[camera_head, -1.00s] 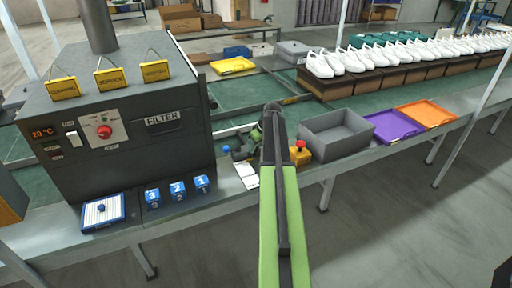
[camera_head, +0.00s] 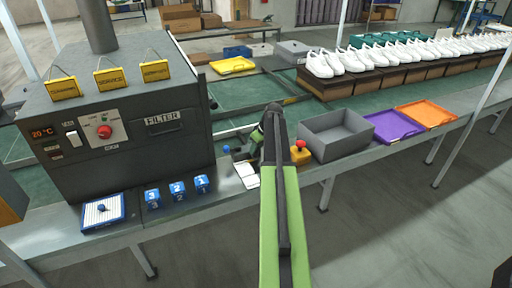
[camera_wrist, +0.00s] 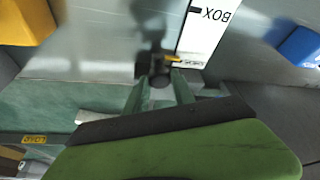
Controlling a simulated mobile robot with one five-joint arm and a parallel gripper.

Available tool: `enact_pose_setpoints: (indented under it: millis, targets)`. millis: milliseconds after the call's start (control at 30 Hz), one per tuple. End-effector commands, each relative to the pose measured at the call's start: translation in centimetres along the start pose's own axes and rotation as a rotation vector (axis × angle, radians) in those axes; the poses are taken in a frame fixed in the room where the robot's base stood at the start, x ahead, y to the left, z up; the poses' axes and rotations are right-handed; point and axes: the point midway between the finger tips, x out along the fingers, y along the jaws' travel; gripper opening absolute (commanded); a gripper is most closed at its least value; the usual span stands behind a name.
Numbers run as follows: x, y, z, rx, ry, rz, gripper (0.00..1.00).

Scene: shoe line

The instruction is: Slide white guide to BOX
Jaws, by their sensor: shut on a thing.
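A white plate (camera_head: 246,174) lies on the table edge right of the dark oven. The wrist view shows it as a white strip (camera_wrist: 208,28) lettered BOX, upside down, with a second small label at its near end. My gripper (camera_wrist: 155,78) is low beside that near end, its fingers closed around a dark knob (camera_wrist: 157,68). A small yellow tip touches or overlaps the strip's edge by the knob. I cannot tell which part is the white guide itself. In the head view my arm hides most of the gripper.
A red button on a yellow base (camera_head: 300,152) and a grey bin (camera_head: 336,134) stand close right of my arm. A blue knob (camera_head: 226,149) is close left. Purple (camera_head: 393,126) and orange (camera_head: 427,114) trays lie farther right; numbered blue blocks (camera_head: 177,190) stand left.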

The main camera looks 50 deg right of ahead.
Motion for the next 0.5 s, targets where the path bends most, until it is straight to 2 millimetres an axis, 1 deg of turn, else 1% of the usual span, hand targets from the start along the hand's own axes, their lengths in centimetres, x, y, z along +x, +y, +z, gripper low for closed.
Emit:
enact_pose_setpoints:
  millis: [33, 200, 300, 400, 500]
  targets:
    - [-0.4, -0.6, 1.0, 0.001, -0.001, 0.000, 0.00]
    - [-1.8, -2.2, 4.5, 0.003, -0.002, 0.000, 0.00]
    - [-2.6, -3.0, 6.3, 0.001, -0.002, 0.000, 0.00]
    - [-2.9, -3.2, 7.0, 0.001, -0.002, 0.000, 0.00]
    - [-2.8, -3.1, 7.0, 0.001, -0.002, -0.001, 0.00]
